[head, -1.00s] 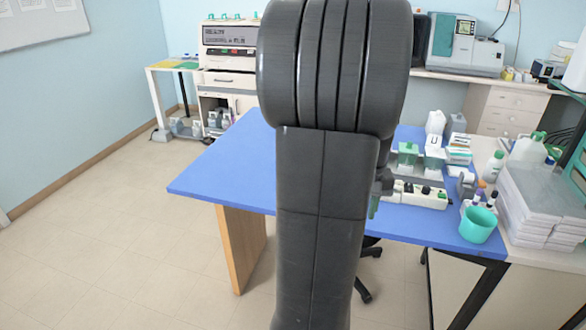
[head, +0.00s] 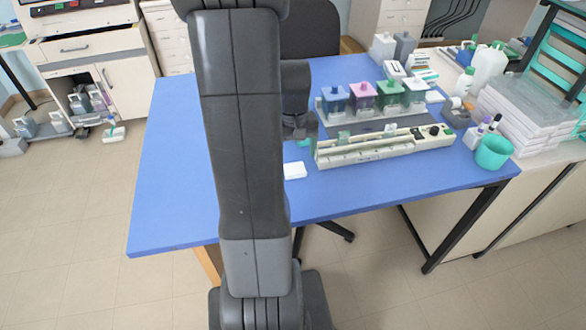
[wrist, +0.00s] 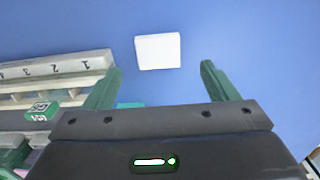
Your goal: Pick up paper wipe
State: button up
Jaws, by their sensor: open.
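The paper wipe (wrist: 158,51) is a small white rectangle lying flat on the blue table. In the wrist view it sits beyond my fingertips, roughly centred between them. In the head view the wipe (head: 294,170) lies just right of my arm, near the left end of the long staining rack (head: 385,147). My gripper (wrist: 160,69) is open, its two green fingers spread wide with nothing between them. It is apart from the wipe. In the head view the gripper is partly hidden behind my arm.
The rack, with numbered positions, lies close to my left finger in the wrist view. Coloured staining jars (head: 362,96) stand behind it. A teal cup (head: 493,152) stands at the table's right. The blue table (head: 170,170) is clear at the left.

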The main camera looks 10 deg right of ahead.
aim_at(295, 169)
jog(key=shift+s+d+f+p, duration=0.1)
jog(key=shift+s+f+p, duration=0.1)
jog(key=shift+f, duration=1.15)
jog(key=shift+s+d+f+p, duration=0.1)
jog(key=shift+f+p, duration=0.1)
jog(key=shift+f, duration=1.1)
jog(key=shift+a, duration=0.1)
jog(key=shift+c, duration=0.4)
jog(key=c, duration=1)
jog(key=shift+c, duration=0.3)
jog(key=shift+r, duration=0.1)
notch_tip(295, 169, up, 10)
